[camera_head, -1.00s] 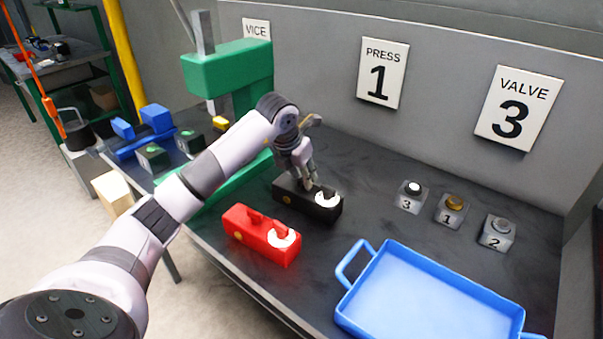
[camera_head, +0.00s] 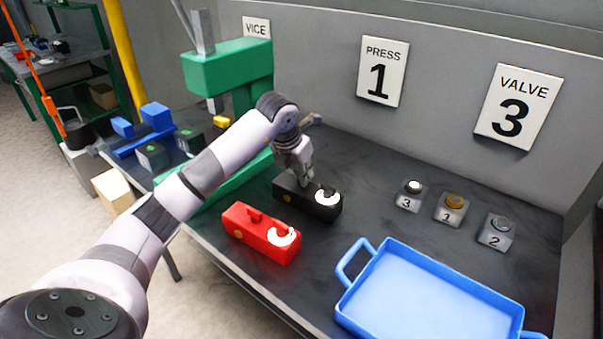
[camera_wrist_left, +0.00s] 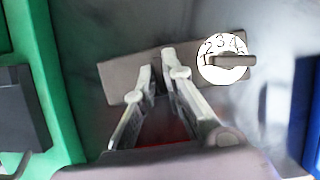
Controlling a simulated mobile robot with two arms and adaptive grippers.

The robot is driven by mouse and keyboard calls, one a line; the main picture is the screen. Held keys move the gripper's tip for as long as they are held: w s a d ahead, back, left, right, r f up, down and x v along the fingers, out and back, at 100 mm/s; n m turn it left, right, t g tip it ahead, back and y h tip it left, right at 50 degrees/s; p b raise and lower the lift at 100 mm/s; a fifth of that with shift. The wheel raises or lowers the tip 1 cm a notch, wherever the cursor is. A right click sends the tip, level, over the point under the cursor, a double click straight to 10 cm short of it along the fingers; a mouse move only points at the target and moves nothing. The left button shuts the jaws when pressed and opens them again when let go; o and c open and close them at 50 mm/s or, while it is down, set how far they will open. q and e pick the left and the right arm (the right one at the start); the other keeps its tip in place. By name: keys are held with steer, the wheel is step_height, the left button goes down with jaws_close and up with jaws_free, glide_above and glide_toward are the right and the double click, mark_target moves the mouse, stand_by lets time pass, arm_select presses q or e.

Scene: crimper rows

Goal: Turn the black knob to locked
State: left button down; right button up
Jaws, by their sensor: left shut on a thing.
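The black block (camera_head: 292,197) lies on the bench with a white numbered dial (camera_head: 319,199) at its right end. In the left wrist view, the dial (camera_wrist_left: 215,74) has a bar-shaped pointer (camera_wrist_left: 234,61) that points right. My left gripper (camera_head: 305,184) comes down on the block left of the dial. In the left wrist view its fingers (camera_wrist_left: 160,82) are shut on a small dark upright part, apparently the black knob, which they mostly hide. The fingers are apart from the dial. Any locked mark cannot be read. My right gripper is not in view.
A red block (camera_head: 246,232) with its own dial stands in front. A blue tray (camera_head: 365,300) lies at front right. Several small numbered buttons (camera_head: 449,209) stand behind the tray. A green vice (camera_head: 228,72) stands behind my left arm.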

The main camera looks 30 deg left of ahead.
arm_select(q)
steer(key=shift+a+m, duration=0.1)
steer(key=shift+m, duration=0.3)
steer(key=m+h+b, duration=0.1)
steer(key=m, duration=0.1)
steer(key=shift+a+m, duration=0.1)
steer(key=shift+m, duration=0.3)
steer(key=m, duration=0.1)
steer(key=m+h, duration=0.1)
steer(key=m, duration=0.1)
steer(key=shift+w+r+m+g+h, duration=0.1)
steer(key=shift+m+g+h, duration=0.2)
steer(key=m, duration=0.2)
steer(key=m+g+h, duration=0.1)
steer(key=m, duration=0.2)
steer(key=shift+w+a+g, duration=0.1)
steer(key=shift+g, duration=0.2)
steer(key=m+g, duration=0.1)
steer(key=m, duration=0.1)
steer(key=m+g+h, duration=0.1)
steer(key=m, duration=0.2)
steer(key=shift+w, duration=0.1)
steer(key=shift+m+b, duration=0.3)
steer(key=shift+m, duration=0.2)
steer(key=c, duration=1.7)
jaws_free()
